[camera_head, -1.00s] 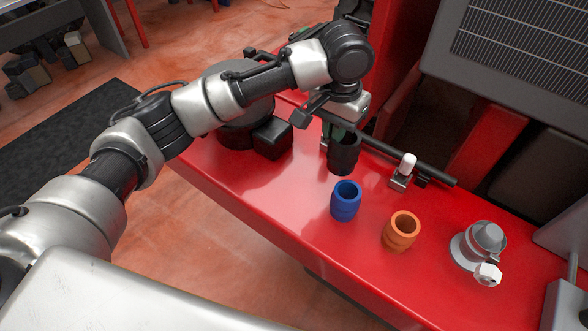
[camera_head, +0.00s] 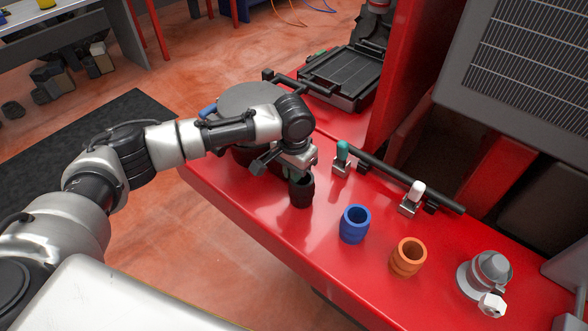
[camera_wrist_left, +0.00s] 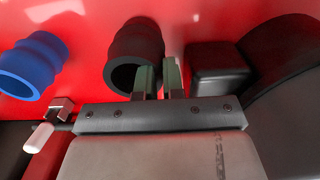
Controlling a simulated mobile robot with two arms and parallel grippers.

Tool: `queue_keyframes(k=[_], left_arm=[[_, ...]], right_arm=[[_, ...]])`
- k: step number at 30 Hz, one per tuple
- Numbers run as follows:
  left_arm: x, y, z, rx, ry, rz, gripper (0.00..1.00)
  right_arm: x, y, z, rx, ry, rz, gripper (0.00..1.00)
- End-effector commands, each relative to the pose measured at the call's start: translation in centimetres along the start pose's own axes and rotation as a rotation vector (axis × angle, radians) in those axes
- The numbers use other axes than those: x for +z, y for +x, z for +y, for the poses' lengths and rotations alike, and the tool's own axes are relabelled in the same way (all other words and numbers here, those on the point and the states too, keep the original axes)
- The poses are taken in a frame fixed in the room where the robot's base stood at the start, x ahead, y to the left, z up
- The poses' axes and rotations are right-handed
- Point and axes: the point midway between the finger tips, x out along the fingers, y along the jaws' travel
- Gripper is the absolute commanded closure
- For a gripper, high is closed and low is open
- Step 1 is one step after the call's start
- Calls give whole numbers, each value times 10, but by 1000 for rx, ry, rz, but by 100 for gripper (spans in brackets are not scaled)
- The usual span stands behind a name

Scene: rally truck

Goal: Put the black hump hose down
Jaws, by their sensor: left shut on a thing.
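The black hump hose (camera_head: 302,193) is at the left of the row of hoses, over the red surface (camera_head: 262,215). My left gripper (camera_head: 298,174) reaches down to it from above and is shut on its rim. In the left wrist view the black hump hose (camera_wrist_left: 136,40) shows its open end, with the two greenish fingers (camera_wrist_left: 159,80) at its wall. The hose looks about upright. I cannot tell whether its base touches the surface. My right gripper is not in view.
A blue hose (camera_head: 354,224) and an orange hose (camera_head: 407,258) stand to the right. A green-topped fitting (camera_head: 342,158) and a white-topped fitting (camera_head: 412,198) stand along a black bar (camera_head: 400,178). A grey fitting (camera_head: 487,273) is at far right. A black block (camera_wrist_left: 218,68) is close beside the hose.

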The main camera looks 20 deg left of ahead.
Motion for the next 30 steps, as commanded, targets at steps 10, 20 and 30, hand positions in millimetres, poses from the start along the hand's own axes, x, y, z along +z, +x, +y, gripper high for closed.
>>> queue_keyframes(k=[10,20,30], left_arm=[[0,4,0,0,0,0,100],[0,6,0,0,0,-1,66],[-1,-8,0,0,0,4,66]], right_arm=[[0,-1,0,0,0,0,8],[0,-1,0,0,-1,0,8],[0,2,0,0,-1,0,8]])
